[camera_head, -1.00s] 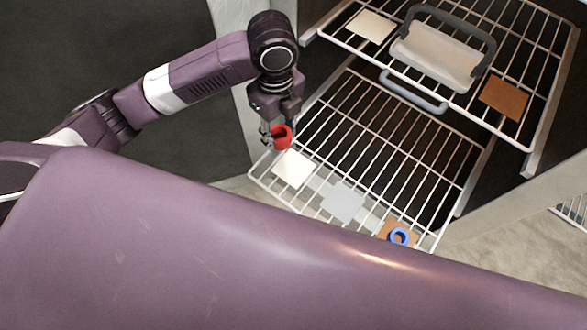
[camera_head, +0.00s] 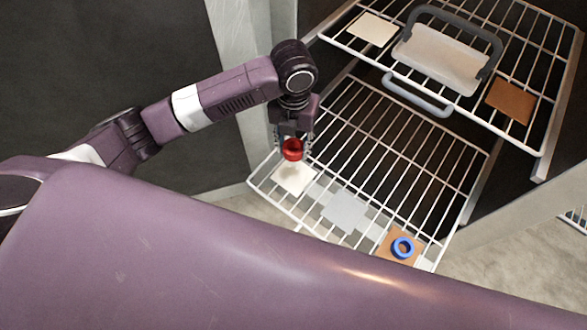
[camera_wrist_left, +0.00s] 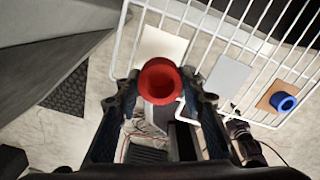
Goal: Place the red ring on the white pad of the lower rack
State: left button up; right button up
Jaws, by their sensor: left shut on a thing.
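The red ring (camera_head: 292,149) is held in my left gripper (camera_head: 293,143), which is shut on it. In the left wrist view the ring (camera_wrist_left: 160,81) sits between the two fingers. The white pad (camera_head: 294,178) lies at the left end of the lower rack (camera_head: 262,190). The ring is above the rack, just over the far edge of the pad in the head view. In the left wrist view the pad (camera_wrist_left: 167,46) shows partly behind the ring. My right gripper is not in view.
A grey pad (camera_head: 344,212) lies mid-rack, and a brown pad (camera_head: 384,250) with a blue ring (camera_head: 402,248) lies at the right end. The upper rack (camera_head: 330,38) overhangs behind, with a handled tray (camera_head: 440,60), a cream pad (camera_head: 372,29) and a brown pad (camera_head: 511,101).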

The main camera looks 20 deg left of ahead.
aim_at(293, 175)
pick_arm(q)
notch_tip(293, 175, down, 13)
jog(key=shift+r, duration=0.2)
dwell(0.3)
jog(key=shift+f, duration=0.2)
jog(key=o, duration=1.3)
jog(key=shift+c, duration=0.2)
notch_tip(293, 175, up, 12)
jog(key=shift+r, duration=0.2)
